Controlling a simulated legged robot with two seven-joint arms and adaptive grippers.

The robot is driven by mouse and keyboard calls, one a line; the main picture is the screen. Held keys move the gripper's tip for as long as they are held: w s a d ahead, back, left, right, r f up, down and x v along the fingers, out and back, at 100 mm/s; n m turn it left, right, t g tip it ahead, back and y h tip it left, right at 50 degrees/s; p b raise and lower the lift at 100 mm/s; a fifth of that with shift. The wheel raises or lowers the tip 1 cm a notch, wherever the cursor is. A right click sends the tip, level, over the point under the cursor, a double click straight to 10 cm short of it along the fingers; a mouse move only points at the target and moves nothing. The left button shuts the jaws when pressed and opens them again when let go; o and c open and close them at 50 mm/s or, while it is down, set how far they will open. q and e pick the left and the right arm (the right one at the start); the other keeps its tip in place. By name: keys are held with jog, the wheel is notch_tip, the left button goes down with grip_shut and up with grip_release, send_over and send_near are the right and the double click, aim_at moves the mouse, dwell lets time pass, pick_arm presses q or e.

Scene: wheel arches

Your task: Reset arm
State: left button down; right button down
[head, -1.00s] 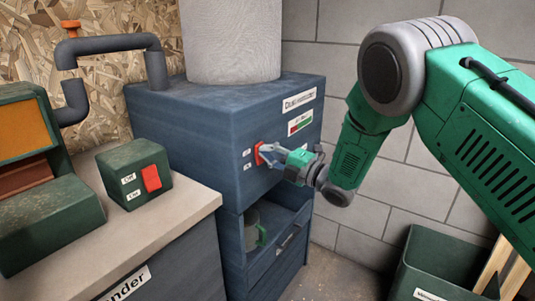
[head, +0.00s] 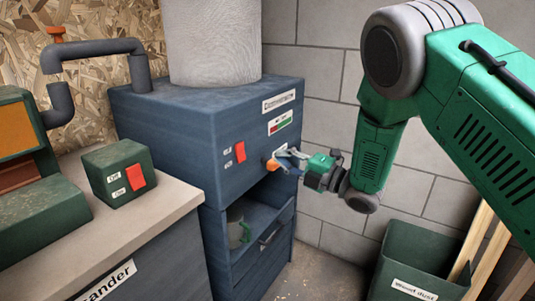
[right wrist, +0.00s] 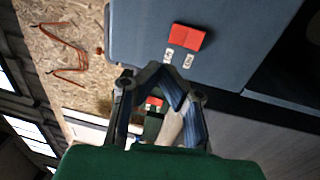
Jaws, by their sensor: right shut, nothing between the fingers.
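My right gripper (head: 279,162) is shut and empty, in front of the blue cabinet (head: 170,140), to the right of its red switch (head: 240,152). An orange spot shows at its fingertips; I cannot tell what it is. In the right wrist view the fingers (right wrist: 160,74) are closed together, with the red switch (right wrist: 188,37) beyond them and clear of them. My left gripper is not in view.
A bench (head: 150,215) with a green switch box (head: 118,172) stands at left. A green mug (head: 240,230) sits on the cabinet's open shelf.

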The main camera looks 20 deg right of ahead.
jog(key=s+d+f+m+g+h, duration=0.1)
jog(key=s+f+m+h, duration=0.3)
jog(key=f, duration=0.3)
jog(key=s+d+f+m+g+h+p, duration=0.1)
jog(key=s+d+f+m+g+h, duration=0.1)
jog(key=s+f+m, duration=0.4)
jog(key=s+d+f+m+g+h, duration=0.1)
jog(key=s+f+m+h, duration=0.2)
jog(key=f, duration=0.6)
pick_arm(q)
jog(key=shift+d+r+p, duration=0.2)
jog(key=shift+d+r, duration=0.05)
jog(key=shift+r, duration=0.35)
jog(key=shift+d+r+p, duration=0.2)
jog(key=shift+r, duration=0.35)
pick_arm(e)
jog(key=s+f+m+g+h, duration=0.1)
jog(key=s+f+m+g, duration=0.2)
jog(key=s, duration=0.6)
jog(key=s+f+m+g+h, duration=0.1)
jog(key=s+f+m+g, duration=0.2)
jog(key=s, duration=0.7)
jog(key=s+f+m+g+h, duration=0.1)
jog(key=s+f+m+g, duration=0.2)
jog(key=s+m, duration=0.3)
jog(key=s+g, duration=0.1)
jog(key=s, duration=0.3)
jog(key=shift+d+f+g, duration=0.25)
jog(key=shift+f+g, duration=0.05)
jog(key=shift+f, duration=0.1)
